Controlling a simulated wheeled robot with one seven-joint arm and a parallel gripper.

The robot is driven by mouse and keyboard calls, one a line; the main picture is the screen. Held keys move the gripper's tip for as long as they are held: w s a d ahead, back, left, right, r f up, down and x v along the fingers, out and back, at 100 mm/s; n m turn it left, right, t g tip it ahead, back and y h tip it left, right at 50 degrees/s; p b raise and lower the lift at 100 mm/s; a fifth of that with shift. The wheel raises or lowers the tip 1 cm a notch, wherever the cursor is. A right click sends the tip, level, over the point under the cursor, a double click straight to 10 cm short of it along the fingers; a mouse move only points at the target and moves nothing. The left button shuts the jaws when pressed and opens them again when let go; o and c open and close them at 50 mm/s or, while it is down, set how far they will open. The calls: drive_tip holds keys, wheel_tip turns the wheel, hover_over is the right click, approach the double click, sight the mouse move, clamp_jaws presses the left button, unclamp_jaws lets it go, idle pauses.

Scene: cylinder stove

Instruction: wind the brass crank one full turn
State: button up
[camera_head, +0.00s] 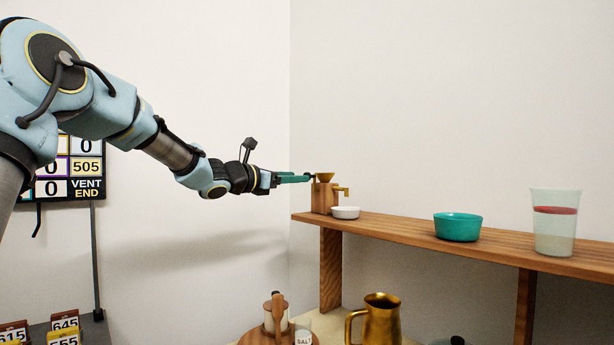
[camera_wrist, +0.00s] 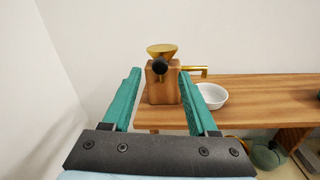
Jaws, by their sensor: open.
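A small wooden mill (camera_head: 323,199) with a brass funnel (camera_head: 325,177) on top stands on the left end of the wooden shelf. In the wrist view the wooden body (camera_wrist: 162,92) and funnel (camera_wrist: 161,50) are straight ahead. A black knob (camera_wrist: 159,66) sits in front of the body, below the funnel; it looks like the crank's handle, and the crank's arm is mostly hidden behind it. A brass spout-like piece (camera_wrist: 195,69) sticks out to the right. My gripper (camera_head: 309,178) is open, its teal fingers (camera_wrist: 160,74) on either side of the knob in the picture. I cannot tell whether they touch it.
A white bowl (camera_head: 345,212) stands close beside the mill. A teal bowl (camera_head: 458,227) and a glass (camera_head: 556,222) stand farther right on the shelf (camera_head: 400,226). A brass pitcher (camera_head: 381,320) is below. A wall is close on the left in the wrist view.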

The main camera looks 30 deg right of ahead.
drive_tip(key=shift+w+d+p, duration=0.2)
drive_tip(key=shift+d, duration=0.7)
drive_tip(key=shift+w+d+p, duration=0.15)
drive_tip(key=shift+d+p, duration=0.05)
drive_tip(key=shift+d, duration=0.65)
drive_tip(key=shift+w+d+p, duration=0.2)
drive_tip(key=shift+d, duration=0.7)
drive_tip(key=shift+c, duration=0.3)
clamp_jaws()
